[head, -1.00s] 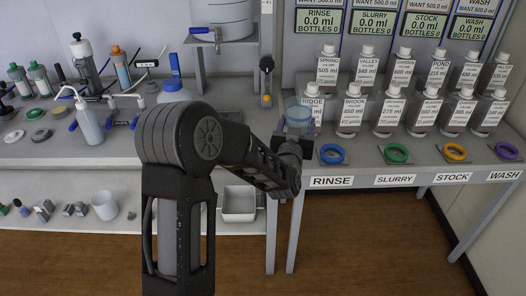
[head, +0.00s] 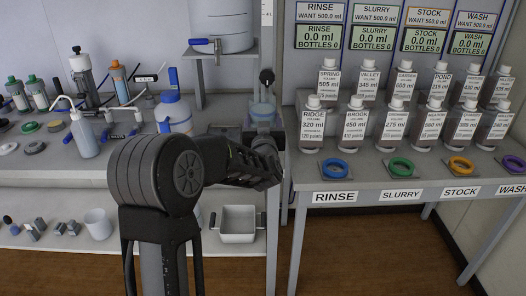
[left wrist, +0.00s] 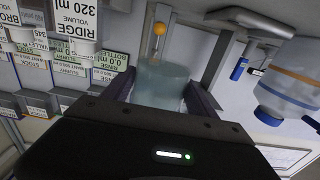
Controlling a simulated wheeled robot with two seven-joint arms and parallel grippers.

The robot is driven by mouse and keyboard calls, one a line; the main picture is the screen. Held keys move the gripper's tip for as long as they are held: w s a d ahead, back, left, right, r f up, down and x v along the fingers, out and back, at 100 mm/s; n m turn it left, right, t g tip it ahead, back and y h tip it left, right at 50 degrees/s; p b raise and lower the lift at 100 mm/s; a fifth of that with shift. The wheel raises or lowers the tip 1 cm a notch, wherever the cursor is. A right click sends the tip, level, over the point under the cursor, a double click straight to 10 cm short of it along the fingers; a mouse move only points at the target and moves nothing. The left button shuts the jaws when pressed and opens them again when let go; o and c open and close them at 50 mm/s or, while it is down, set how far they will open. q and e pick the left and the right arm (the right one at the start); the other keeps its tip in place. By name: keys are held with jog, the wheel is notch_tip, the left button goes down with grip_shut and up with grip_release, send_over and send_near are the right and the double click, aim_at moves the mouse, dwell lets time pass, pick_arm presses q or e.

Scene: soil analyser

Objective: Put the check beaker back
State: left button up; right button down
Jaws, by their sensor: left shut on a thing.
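The check beaker, a clear pale-blue cup (head: 262,111), is held upright above the right end of the left bench. In the left wrist view the beaker (left wrist: 160,84) stands between the two fingers, which touch its sides. My left gripper (head: 263,124) is shut on it; in the left wrist view the gripper (left wrist: 158,98) shows its dark fingers at either side. What lies directly under the beaker is hidden by the gripper and arm. My right gripper is not in view.
A black-knobbed upright (head: 267,76) stands just behind the beaker. A tank with a blue tap (head: 205,44) is up left, and a blue-capped jug (head: 174,114) stands left. Labelled bottles (head: 312,127) and coloured rings (head: 335,168) fill the right bench. A white bin (head: 237,224) sits below.

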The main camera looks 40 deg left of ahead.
pick_arm(q)
notch_tip(320, 180, down, 5)
jog(key=shift+f, duration=0.15)
jog(key=shift+f+b, duration=0.4)
jog(key=shift+f, duration=1.45)
jog(key=shift+f, duration=0.15)
jog(key=o, duration=1.7)
